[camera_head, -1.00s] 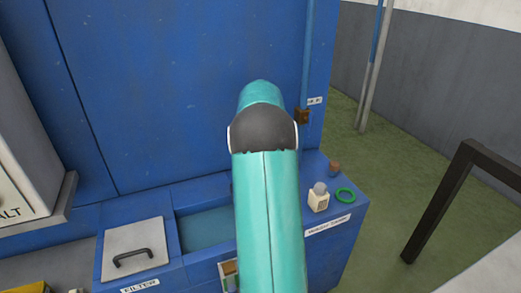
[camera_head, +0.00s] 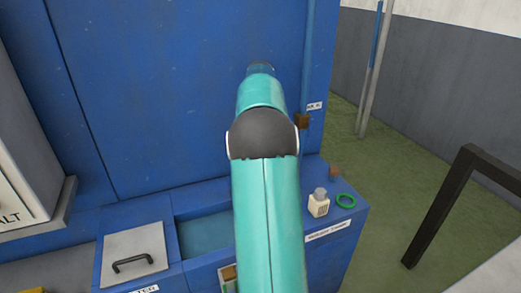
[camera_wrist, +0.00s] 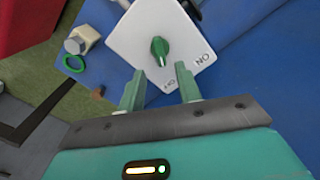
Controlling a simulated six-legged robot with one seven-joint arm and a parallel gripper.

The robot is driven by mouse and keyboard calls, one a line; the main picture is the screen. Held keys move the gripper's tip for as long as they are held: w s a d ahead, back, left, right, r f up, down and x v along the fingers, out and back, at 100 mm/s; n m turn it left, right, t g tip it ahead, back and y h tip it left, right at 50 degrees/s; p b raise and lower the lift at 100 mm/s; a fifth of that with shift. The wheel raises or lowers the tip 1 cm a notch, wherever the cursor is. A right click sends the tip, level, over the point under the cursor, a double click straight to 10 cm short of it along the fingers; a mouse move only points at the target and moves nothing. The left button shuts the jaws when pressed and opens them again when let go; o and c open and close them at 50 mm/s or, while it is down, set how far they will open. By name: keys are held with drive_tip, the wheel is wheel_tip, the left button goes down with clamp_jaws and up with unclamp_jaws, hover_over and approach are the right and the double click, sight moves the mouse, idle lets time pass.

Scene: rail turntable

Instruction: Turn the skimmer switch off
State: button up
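A white switch plate (camera_wrist: 150,28) with a green rotary knob (camera_wrist: 160,50) shows in the wrist view. Which mark the knob points to is not clear. My gripper (camera_wrist: 162,80) is open, its two green fingers apart and empty. In the head view my arm hides the switch and the gripper.
A filter lid (camera_head: 134,250) with a black handle lies left of an open basin (camera_head: 205,232). A black rail (camera_head: 440,205) stands at far right.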

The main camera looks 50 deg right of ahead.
wheel_tip(320, 180, up, 7)
drive_tip(key=shift+f, duration=0.2)
idle(0.5)
drive_tip(key=a+r+n+t, duration=0.1)
drive_tip(key=a+r+n, duration=0.2)
drive_tip(key=a, duration=1.2)
drive_tip(key=a+r+n+t, duration=0.2)
drive_tip(key=a+n, duration=0.1)
drive_tip(key=a, duration=1.1)
drive_tip(key=s+a+f+n+t, duration=0.1)
drive_tip(key=s+a+f+n, duration=0.1)
drive_tip(key=a, duration=0.4)
drive_tip(key=s+a+f+n, duration=0.2)
drive_tip(key=s+a+f, duration=0.2)
drive_tip(key=s+a, duration=0.3)
drive_tip(key=s+a+f+n+t, duration=0.1)
drive_tip(key=s+a+f+n, duration=0.1)
drive_tip(key=s+a, duration=0.3)
drive_tip(key=shift+a+f+t, duration=0.3)
drive_tip(key=shift+a+f, duration=0.45)
drive_tip(key=shift+a, duration=0.15)
